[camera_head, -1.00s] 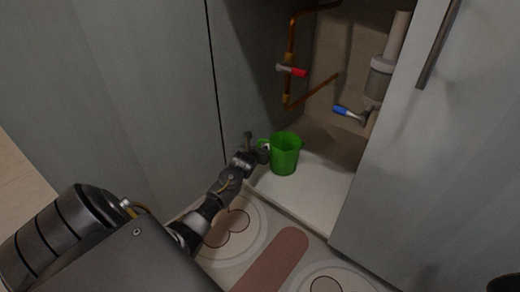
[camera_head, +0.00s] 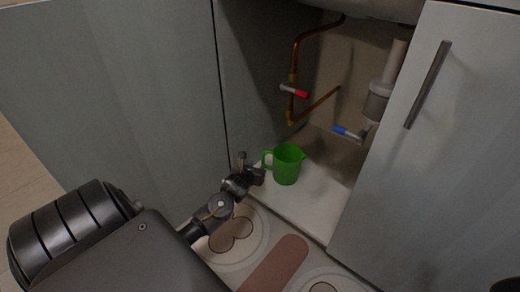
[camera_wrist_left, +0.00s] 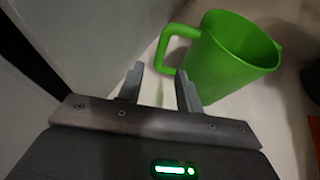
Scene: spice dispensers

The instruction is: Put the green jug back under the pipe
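The green jug (camera_head: 289,166) stands upright on the pale cabinet floor (camera_head: 318,203), near its front left, with its handle towards my left gripper. My left gripper (camera_head: 258,170) is low at the cabinet's front edge, beside the handle. In the left wrist view its two fingers (camera_wrist_left: 160,76) are apart with nothing gripped, and the jug (camera_wrist_left: 229,55) is just ahead and to the right. Its handle (camera_wrist_left: 166,43) lies just beyond the fingertips. A copper pipe (camera_head: 294,60) runs down the back left, and a pale drain pipe (camera_head: 394,65) comes down at the right. My right gripper is not seen.
A red-handled valve (camera_head: 297,91) and a blue-handled valve (camera_head: 346,132) stick out above the jug. The open cabinet door (camera_head: 435,170) bounds the right side, and a grey panel (camera_head: 120,100) the left. Cabinet floor right of the jug is clear. A patterned mat (camera_head: 275,265) lies in front.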

